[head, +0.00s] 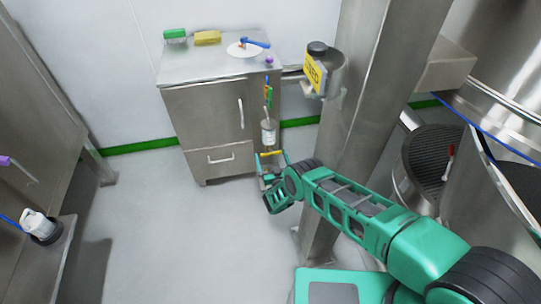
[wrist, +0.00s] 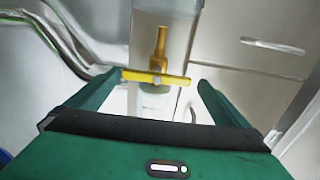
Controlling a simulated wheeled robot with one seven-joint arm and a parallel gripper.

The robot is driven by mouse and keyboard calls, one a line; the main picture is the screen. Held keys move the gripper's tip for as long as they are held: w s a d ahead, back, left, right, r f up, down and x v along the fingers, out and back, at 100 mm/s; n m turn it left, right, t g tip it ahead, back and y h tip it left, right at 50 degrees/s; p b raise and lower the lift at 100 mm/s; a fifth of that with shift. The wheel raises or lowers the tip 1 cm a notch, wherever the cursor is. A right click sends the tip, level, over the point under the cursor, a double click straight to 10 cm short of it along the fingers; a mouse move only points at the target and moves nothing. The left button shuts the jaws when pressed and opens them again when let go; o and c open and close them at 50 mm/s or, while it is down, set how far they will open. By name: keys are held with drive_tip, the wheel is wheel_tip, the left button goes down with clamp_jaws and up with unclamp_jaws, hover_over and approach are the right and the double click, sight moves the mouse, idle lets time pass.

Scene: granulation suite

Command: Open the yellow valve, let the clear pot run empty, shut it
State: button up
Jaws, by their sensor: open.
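The yellow valve handle (wrist: 155,77) is a flat bar lying crosswise in the wrist view, with a pale round hub at its middle. It also shows as a short yellow bar in the head view (head: 270,153). My gripper (wrist: 158,81) is open, with one finger near each end of the bar; whether either touches it is unclear. In the head view my gripper (head: 271,159) is just below the clear pot (head: 268,131), a small pale vessel in front of the cabinet's right side. An amber bottle-shaped part (wrist: 160,48) stands behind the handle. The pot's liquid level is unclear.
A steel cabinet (head: 210,125) stands behind, with a green block (head: 175,34), a yellow block (head: 207,38) and a white plate (head: 243,49) on top. A steel post (head: 362,90) and yellow-labelled canister (head: 325,75) are close right. Open floor (head: 180,235) lies left.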

drive_tip(key=shift+w, duration=0.25)
drive_tip(key=shift+w+d, duration=0.1)
drive_tip(key=shift+d, duration=0.05)
drive_tip(key=c, duration=0.9)
drive_tip(key=n, duration=0.6)
drive_tip(key=shift+a, duration=0.3)
drive_tip(key=n, duration=0.6)
drive_tip(key=shift+s+a+f, duration=0.2)
drive_tip(key=shift+s, duration=0.1)
drive_tip(key=shift+n, duration=0.3)
drive_tip(key=shift+d, duration=0.1)
